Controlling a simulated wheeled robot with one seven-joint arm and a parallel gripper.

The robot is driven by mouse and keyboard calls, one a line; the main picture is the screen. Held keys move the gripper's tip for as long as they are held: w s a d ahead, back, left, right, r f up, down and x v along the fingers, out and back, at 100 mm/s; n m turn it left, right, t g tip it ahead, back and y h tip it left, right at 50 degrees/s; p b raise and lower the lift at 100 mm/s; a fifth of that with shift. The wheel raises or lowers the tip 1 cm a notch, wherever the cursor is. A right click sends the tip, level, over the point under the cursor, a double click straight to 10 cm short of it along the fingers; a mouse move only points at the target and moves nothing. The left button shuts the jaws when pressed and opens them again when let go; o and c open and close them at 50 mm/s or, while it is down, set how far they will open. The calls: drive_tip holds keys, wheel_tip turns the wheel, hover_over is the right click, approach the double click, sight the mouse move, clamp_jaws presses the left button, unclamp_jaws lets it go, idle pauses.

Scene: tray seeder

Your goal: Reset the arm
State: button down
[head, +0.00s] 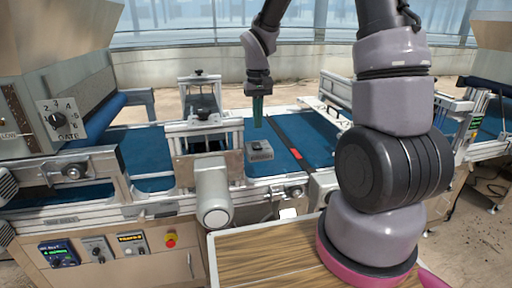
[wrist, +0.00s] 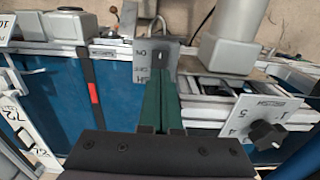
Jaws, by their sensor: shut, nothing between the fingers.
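My gripper (head: 257,126) hangs at the end of my arm above the blue conveyor belt (head: 285,155), fingers pointing down. Its two green fingers are together with nothing between them; they also show in the wrist view (wrist: 160,84). A small grey switch box (head: 259,151) with a dark top part stands below the fingertips at the belt. In the wrist view the fingertips overlap the near part of this grey lettered box (wrist: 158,57). A gap shows between fingertips and box in the head view.
A grey hopper machine with a dial (head: 57,119) stands at the left. A control panel with a red stop button (head: 170,239) is on the front. A wooden-topped surface (head: 270,252) lies in front. A metal bridge frame (head: 203,128) crosses the belt left of my gripper.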

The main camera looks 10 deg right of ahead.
drive_tip(key=s+d+r+m+t+y, duration=0.1)
drive_tip(key=s+d+r+m+t, duration=0.1)
drive_tip(key=s+r, duration=0.7)
drive_tip(key=s+d+r+m+t+y, duration=0.1)
drive_tip(key=s+r+t, duration=0.4)
drive_tip(key=s+r, duration=0.5)
wheel_tip(320, 180, up, 4)
drive_tip(key=d+m, duration=0.1)
drive_tip(key=d, duration=0.1)
drive_tip(key=shift+d, duration=0.4)
drive_tip(key=w+a+f+n+g+h, duration=0.1)
drive_tip(key=w+a+f+n+g, duration=0.1)
drive_tip(key=w+f+n, duration=0.6)
drive_tip(key=w+a+f+n+g+h, duration=0.1)
drive_tip(key=w+a+f+n+g, duration=0.2)
drive_tip(key=w+n, duration=1.1)
wheel_tip(320, 180, down, 5)
drive_tip(key=shift+w+r+g, duration=0.1)
drive_tip(key=shift+w+g, duration=0.05)
drive_tip(key=shift+g, duration=0.85)
